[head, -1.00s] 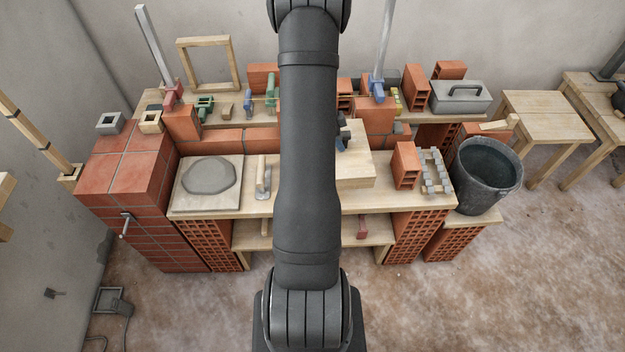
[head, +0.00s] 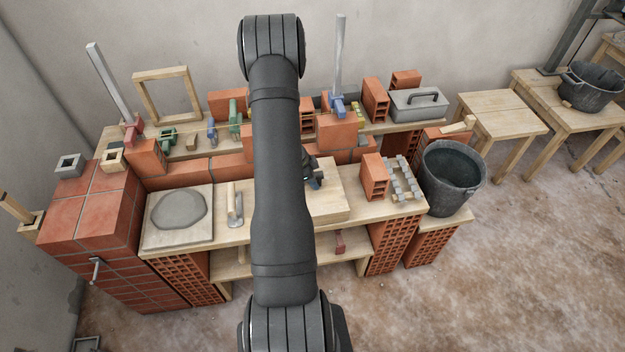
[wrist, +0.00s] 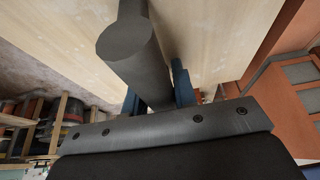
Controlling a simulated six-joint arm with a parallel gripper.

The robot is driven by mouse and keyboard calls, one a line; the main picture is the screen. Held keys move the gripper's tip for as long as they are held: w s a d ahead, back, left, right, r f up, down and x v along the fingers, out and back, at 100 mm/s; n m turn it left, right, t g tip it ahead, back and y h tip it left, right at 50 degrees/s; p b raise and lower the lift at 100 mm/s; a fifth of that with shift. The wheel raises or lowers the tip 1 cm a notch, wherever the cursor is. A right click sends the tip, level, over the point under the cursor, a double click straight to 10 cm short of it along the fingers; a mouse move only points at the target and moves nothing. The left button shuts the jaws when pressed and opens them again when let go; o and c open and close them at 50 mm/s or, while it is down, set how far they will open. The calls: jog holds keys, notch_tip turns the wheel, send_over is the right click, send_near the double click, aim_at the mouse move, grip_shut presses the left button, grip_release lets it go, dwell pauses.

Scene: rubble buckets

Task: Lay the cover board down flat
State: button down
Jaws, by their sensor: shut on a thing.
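The cover board (head: 328,198) is a pale wooden board at the middle of the bench in the head view, partly hidden behind my arm. It looks about level; I cannot tell whether its whole underside touches the bench. In the wrist view the pale board (wrist: 215,35) fills the upper part, with a dark grey round bar (wrist: 135,50) in front of it. My gripper (wrist: 160,88) has its blue fingers on both sides of this bar and is shut on it, close to the board. My gripper shows only in part in the head view (head: 313,178).
Left of the board are a trowel (head: 234,208) and a mortar slab (head: 152,238). To the right stand a hollow brick (head: 374,178), a grey toothed piece (head: 404,180) and a black bucket (head: 452,178). Bricks and clamps line the raised back shelf (head: 380,130).

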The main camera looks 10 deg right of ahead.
jog(key=shift+f, duration=0.2)
jog(key=c, duration=1.2)
grip_release()
jog(key=shift+o, duration=0.2)
jog(key=v, duration=1.2)
jog(key=shift+r, duration=0.1)
jog(key=x, duration=1.2)
notch_tip(320, 180, up, 2)
jog(key=shift+r, duration=0.8)
